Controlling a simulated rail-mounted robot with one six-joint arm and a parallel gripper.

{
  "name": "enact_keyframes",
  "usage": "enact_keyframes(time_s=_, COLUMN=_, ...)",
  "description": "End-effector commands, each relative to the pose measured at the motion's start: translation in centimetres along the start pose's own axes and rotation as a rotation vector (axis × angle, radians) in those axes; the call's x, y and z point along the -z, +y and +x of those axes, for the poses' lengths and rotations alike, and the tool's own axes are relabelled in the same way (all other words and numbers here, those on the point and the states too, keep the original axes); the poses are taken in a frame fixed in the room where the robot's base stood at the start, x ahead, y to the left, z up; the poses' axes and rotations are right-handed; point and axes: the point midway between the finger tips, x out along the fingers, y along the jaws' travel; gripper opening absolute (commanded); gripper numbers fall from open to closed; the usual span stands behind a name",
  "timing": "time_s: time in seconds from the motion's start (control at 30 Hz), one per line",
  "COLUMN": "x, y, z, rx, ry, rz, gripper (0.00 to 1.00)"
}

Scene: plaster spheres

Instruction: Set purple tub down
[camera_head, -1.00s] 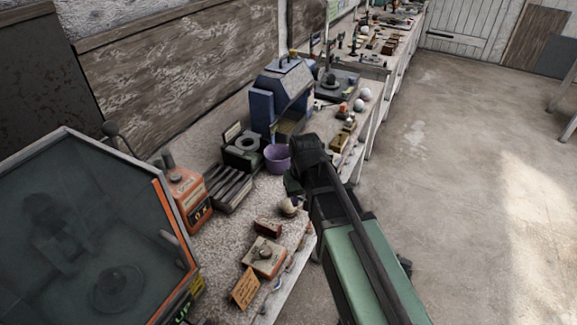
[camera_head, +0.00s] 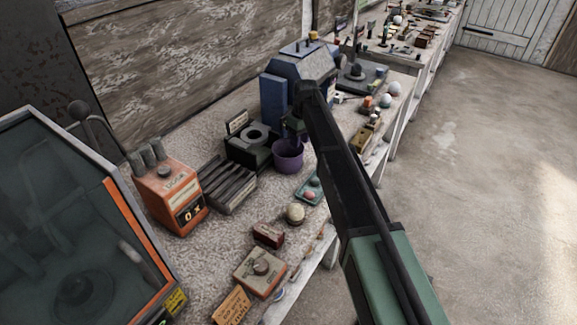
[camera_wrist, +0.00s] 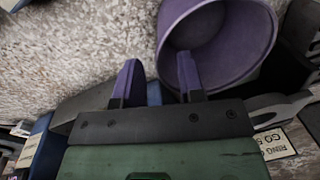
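The purple tub (camera_head: 288,160) stands upright on the speckled bench, right beside the dark machine with a ring on top. My gripper (camera_head: 294,130) is just above the tub's rim in the head view, its fingers mostly hidden there. In the wrist view my gripper (camera_wrist: 158,75) has its two purple-tipped fingers apart. The tub (camera_wrist: 245,62) shows its open mouth. One finger overlaps the mouth and the other is outside, left of the wall. A gap shows between the outer finger and the wall; contact of the inner finger cannot be told.
A blue machine (camera_head: 300,70) stands behind the tub. A teal tray (camera_head: 310,190) with small balls and a pale ball (camera_head: 295,213) lie in front. An orange box (camera_head: 170,190) and slotted rack (camera_head: 228,185) are left. Bare bench (camera_head: 225,235) lies near the front.

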Motion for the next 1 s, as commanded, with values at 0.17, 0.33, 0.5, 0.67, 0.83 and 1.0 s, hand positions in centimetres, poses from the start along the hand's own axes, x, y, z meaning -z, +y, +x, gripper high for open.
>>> enact_keyframes(time_s=0.17, x=0.0, y=-0.1, z=3.1, rx=0.0, ry=0.0, rz=0.0, gripper=0.36)
enact_keyframes(time_s=0.33, x=0.0, y=-0.1, z=5.4, rx=0.0, ry=0.0, rz=0.001, gripper=0.36)
enact_keyframes(time_s=0.5, x=0.0, y=-0.2, z=4.9, rx=0.0, ry=0.0, rz=0.001, gripper=0.36)
enact_keyframes(time_s=0.67, x=0.0, y=-0.2, z=4.9, rx=0.0, ry=0.0, rz=0.001, gripper=0.16)
enact_keyframes(time_s=0.83, x=0.0, y=-0.2, z=4.9, rx=0.0, ry=0.0, rz=0.001, gripper=0.0)
enact_keyframes(time_s=1.0, x=0.0, y=-0.2, z=4.9, rx=0.0, ry=0.0, rz=0.001, gripper=0.0)
